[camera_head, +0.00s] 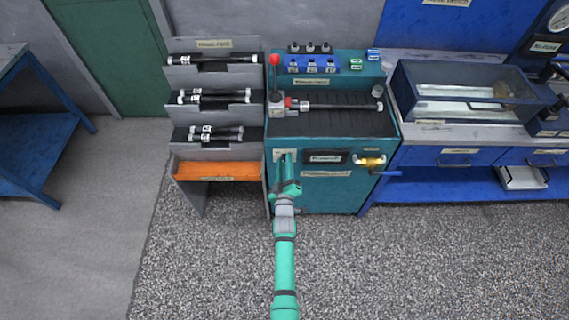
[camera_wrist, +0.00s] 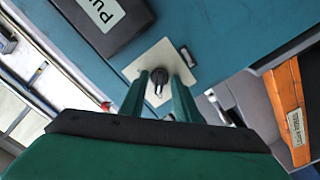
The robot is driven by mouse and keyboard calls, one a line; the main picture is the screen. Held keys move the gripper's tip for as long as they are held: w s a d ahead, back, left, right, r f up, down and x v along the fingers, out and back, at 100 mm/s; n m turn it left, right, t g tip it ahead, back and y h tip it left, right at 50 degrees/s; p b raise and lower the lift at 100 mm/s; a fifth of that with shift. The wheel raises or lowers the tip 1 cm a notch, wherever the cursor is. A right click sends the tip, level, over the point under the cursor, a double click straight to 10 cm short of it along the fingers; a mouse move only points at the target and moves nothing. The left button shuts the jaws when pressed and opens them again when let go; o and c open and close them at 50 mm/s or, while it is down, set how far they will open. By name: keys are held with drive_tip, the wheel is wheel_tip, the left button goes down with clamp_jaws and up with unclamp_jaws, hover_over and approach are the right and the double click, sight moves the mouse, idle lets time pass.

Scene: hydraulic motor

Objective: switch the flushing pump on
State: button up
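A black rotary knob (camera_wrist: 158,76) sits on a cream square plate (camera_wrist: 150,58) on the teal bench front in the wrist view. In the head view the plate (camera_head: 278,154) is at the bench's upper left front, partly covered by my gripper. My gripper (camera_head: 287,160) is in front of it. In the wrist view the two green fingers (camera_wrist: 160,78) stand apart, one on each side of the knob, with a visible gap on both sides. How close the tips are to the plate is hard to tell.
A black labelled panel (camera_head: 326,157) is right of the plate, with a yellow valve (camera_head: 370,160) and blue handle beyond it. A shelf rack with an orange tray (camera_head: 217,171) stands close on the left. The grey floor in front is clear.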

clamp_jaws()
drive_tip(key=c, duration=0.7)
unclamp_jaws()
drive_tip(key=m, duration=1.8)
